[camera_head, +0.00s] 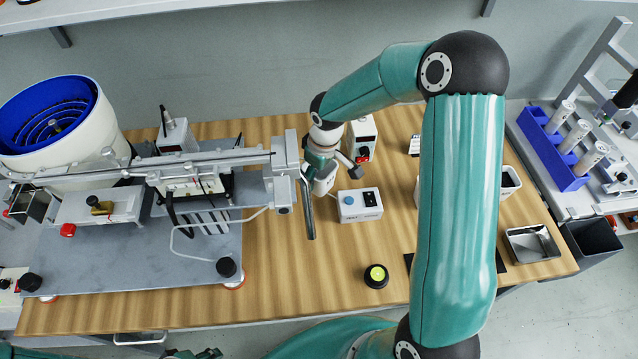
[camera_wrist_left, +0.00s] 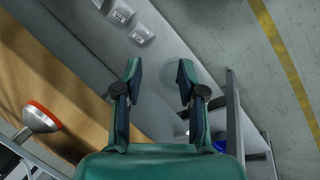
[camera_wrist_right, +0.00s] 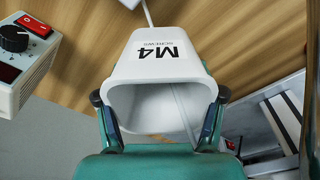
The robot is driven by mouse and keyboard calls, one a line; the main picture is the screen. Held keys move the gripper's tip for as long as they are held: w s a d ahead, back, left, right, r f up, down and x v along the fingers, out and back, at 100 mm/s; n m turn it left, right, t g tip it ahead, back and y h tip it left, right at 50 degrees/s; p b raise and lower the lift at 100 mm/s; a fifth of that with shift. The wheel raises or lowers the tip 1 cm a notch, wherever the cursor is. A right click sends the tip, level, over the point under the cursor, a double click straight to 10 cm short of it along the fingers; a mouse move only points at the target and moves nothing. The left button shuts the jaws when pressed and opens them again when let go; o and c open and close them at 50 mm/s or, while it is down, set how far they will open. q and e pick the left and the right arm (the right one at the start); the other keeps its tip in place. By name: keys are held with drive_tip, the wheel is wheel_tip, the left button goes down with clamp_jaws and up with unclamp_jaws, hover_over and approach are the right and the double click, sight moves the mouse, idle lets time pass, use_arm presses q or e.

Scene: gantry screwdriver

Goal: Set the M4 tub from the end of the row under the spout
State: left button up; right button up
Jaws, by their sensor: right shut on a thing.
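The M4 tub (camera_wrist_right: 160,55) is a white, tapered, open tub with black M4 lettering. My right gripper (camera_wrist_right: 158,112) is shut on it, a finger at each side. In the head view the tub (camera_head: 325,182) hangs below my right gripper (camera_head: 322,160), close to the dark spout (camera_head: 308,210) at the end of the feeder rail. The tub's inside looks empty where it shows. Whether its base touches the bench cannot be told. My left gripper (camera_wrist_left: 158,85) is open and empty near the bench's front edge; a bit of it shows at the head view's bottom left.
A white box with a blue button (camera_head: 360,205) stands right of the tub, and a control box (camera_head: 362,138) behind it. A black-and-yellow button (camera_head: 376,275) sits in front. Another white tub (camera_head: 510,180) and a metal tray (camera_head: 532,244) are at the right.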

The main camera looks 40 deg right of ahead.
wheel_tip(320, 180, down, 3)
drive_tip(key=shift+f, duration=0.15)
wheel_tip(320, 180, down, 4)
drive_tip(key=shift+r, duration=0.1)
drive_tip(key=o, duration=1.1)
